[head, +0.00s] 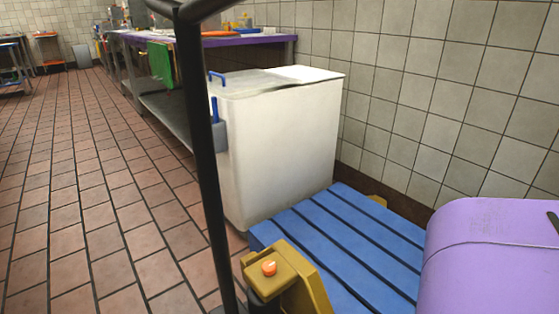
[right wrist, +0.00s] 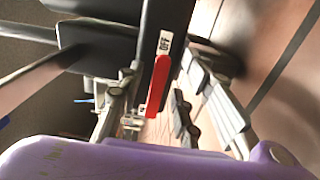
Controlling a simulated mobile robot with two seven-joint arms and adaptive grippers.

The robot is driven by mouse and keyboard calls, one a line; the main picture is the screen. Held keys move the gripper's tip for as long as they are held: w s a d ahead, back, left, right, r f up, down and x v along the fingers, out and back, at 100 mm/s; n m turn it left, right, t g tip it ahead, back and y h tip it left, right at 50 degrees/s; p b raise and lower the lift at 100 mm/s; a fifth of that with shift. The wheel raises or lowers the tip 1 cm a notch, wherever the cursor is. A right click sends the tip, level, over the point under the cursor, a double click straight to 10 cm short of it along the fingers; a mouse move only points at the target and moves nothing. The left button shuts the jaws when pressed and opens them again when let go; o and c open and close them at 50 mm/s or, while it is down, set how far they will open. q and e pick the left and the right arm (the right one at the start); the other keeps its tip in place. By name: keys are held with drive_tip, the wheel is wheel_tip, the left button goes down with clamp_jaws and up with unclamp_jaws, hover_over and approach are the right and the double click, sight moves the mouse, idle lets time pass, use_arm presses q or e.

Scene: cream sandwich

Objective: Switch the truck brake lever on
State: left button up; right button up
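A red lever (right wrist: 158,86) shows in the right wrist view, on a dark box-shaped part (right wrist: 160,35) of the truck. A small white label (right wrist: 165,42) at its upper end seems to read OFF, turned sideways. My right gripper (right wrist: 163,68) is open, with one grey finger on each side of the lever; I cannot tell whether either touches it. In the head view, the truck shows a black handle bar (head: 203,150) and a yellow body (head: 290,278) with an orange knob (head: 269,268). The red lever is not visible there. My left gripper is in neither view.
A long counter with a purple top (head: 250,41) runs farther back. Open tiled floor (head: 90,200) lies to the left.

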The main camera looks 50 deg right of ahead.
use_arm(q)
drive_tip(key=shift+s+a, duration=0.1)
use_arm(e)
clamp_jaws()
